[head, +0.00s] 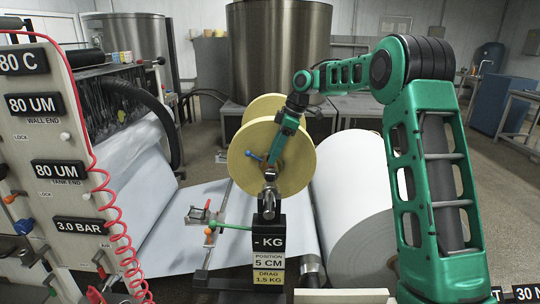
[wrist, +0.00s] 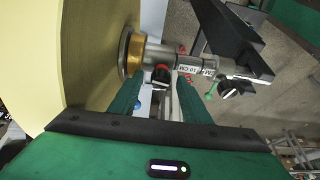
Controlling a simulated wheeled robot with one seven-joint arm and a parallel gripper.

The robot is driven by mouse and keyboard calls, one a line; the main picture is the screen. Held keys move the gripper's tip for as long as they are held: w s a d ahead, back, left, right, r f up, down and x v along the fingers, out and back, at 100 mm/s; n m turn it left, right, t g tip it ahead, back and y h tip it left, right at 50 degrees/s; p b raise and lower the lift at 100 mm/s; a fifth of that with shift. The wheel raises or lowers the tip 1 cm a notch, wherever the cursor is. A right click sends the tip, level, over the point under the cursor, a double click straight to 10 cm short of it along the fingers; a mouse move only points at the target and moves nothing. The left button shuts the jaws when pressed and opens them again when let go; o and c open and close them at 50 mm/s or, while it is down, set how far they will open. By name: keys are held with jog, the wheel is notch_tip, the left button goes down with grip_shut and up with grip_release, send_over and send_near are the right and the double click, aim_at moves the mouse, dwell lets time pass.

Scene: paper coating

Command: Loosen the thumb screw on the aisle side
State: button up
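In the wrist view a small dark knob with a red part (wrist: 161,75), which looks like a thumb screw, sits on a silver shaft (wrist: 188,61) beside a brass collar (wrist: 132,52). The green fingers of my gripper (wrist: 160,86) are apart, one on each side of the knob; I cannot tell whether they touch it. In the head view my gripper (head: 274,152) is at the hub of the pale yellow spool (head: 290,175), by a blue lever (head: 252,156). The knob cannot be made out there.
A large white paper roll (head: 352,200) lies to the right. A control panel (head: 75,130) with a coiled red hose is at the left. The wrist view also shows a dark bracket (wrist: 232,40) and a green knob (wrist: 211,91).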

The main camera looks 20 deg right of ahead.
jog(key=shift+r, duration=0.15)
jog(key=v, duration=1)
jog(key=shift+d+r, duration=0.15)
jog(key=shift+d, duration=0.05)
jog(key=shift+s, duration=0.1)
jog(key=s+d+f+m+h, duration=0.1)
jog(key=s+d+f+m, duration=0.2)
jog(key=s, duration=1.3)
jog(key=s+d+f+m+h, duration=0.1)
jog(key=s+d+f+m, duration=0.3)
jog(key=s+f+m, duration=0.3)
jog(key=s+d+f+m+g+h, duration=0.1)
jog(key=s+d+f+m, duration=0.3)
jog(key=s+m, duration=0.7)
jog(key=s+f+h, duration=0.1)
jog(key=s, duration=1.4)
jog(key=shift+s+d+f, duration=0.2)
jog(key=shift+d, duration=0.05)
